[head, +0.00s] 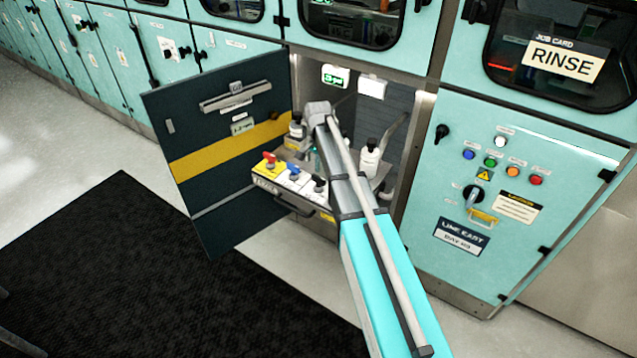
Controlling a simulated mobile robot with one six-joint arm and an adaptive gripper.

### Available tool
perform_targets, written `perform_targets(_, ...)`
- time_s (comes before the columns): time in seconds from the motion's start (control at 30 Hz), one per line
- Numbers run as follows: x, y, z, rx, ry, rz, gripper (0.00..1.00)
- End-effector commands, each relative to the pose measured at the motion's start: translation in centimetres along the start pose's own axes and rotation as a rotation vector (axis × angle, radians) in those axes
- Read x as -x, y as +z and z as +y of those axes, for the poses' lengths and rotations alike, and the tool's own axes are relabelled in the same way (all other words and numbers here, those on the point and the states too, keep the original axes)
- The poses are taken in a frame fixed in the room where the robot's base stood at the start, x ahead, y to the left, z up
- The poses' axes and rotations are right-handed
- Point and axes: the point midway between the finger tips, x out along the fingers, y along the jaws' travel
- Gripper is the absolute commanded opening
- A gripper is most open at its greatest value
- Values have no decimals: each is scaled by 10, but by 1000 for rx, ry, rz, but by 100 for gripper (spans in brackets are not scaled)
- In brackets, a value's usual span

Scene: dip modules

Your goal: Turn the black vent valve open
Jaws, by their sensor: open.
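The black vent valve (319,184) shows as a small black handle on a pale block, at the right of a row on the pulled-out shelf. To its left are a blue handle (293,175) and a red handle (269,159) on a yellow block. My arm reaches from the lower right into the open cabinet and bends at a grey joint above the shelf. My gripper (314,158) is over the shelf behind the valve row, open and mostly hidden by my arm. I see no contact with the black valve, and its exact turn angle is too small to read.
The dark cabinet door (220,150) stands open at left. White bottles with black caps (369,160) stand on the shelf (262,186), close to my arm. A teal control panel (500,180) with buttons is at right. A black mat (120,270) covers the floor in front.

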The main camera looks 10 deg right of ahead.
Motion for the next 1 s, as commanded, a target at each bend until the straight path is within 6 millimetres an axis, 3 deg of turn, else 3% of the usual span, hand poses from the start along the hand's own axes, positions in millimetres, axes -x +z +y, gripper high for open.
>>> perform_targets(0.6,-50,0,0,0,0,0,100)
perform_targets(1.0,-65,0,0,0,0,0,100)
